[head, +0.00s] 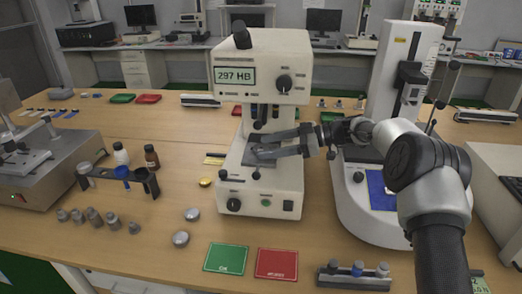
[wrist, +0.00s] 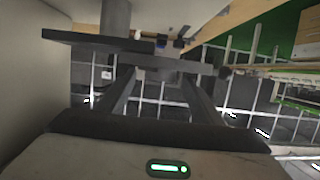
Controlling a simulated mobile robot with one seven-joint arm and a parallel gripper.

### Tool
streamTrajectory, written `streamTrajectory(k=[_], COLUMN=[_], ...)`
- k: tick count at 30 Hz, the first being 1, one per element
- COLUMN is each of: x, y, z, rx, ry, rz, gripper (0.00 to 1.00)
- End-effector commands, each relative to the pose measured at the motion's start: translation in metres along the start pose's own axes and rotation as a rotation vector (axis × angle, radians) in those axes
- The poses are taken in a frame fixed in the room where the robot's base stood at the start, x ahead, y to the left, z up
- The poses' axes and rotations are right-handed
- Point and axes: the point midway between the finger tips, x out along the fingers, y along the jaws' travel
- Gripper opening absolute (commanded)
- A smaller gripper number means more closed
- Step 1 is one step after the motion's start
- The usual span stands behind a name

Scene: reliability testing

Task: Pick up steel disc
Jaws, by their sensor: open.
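Two silvery round discs lie on the table in the head view, one (head: 192,214) left of the tester's base and another (head: 180,238) nearer the front. I cannot tell which is the steel disc. A brass-coloured disc (head: 205,182) lies farther back. My gripper (head: 256,148) reaches in from the right at the stage of the white hardness tester (head: 262,70), whose screen reads 297 HB. Its fingers are apart, and I see nothing held. In the wrist view, my gripper (wrist: 160,85) is beside a dark flat plate (wrist: 95,40). No disc is clear there; the stage top is partly hidden.
Green (head: 228,257) and red (head: 277,263) mats lie at the front edge. A black rack (head: 120,174), bottles and several grey weights stand at the left. A second white machine (head: 400,80) stands behind my arm. The table left of the mats is fairly clear.

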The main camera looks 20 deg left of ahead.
Motion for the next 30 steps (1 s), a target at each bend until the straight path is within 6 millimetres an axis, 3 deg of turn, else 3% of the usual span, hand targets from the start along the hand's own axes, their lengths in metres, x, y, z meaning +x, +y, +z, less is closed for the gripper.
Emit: streamTrajectory(k=[6, 16, 25, 30], x=[0.000, 0.000, -0.001, -0.006], y=[0.000, 0.000, 0.000, 0.001], z=[0.000, -0.001, -0.005, -0.020], rx=[0.000, -0.001, -0.002, -0.004], ry=[0.000, 0.002, 0.002, 0.003], rz=[0.000, 0.001, 0.001, 0.002], gripper=[0.57, 0.04, 0.04, 0.04])
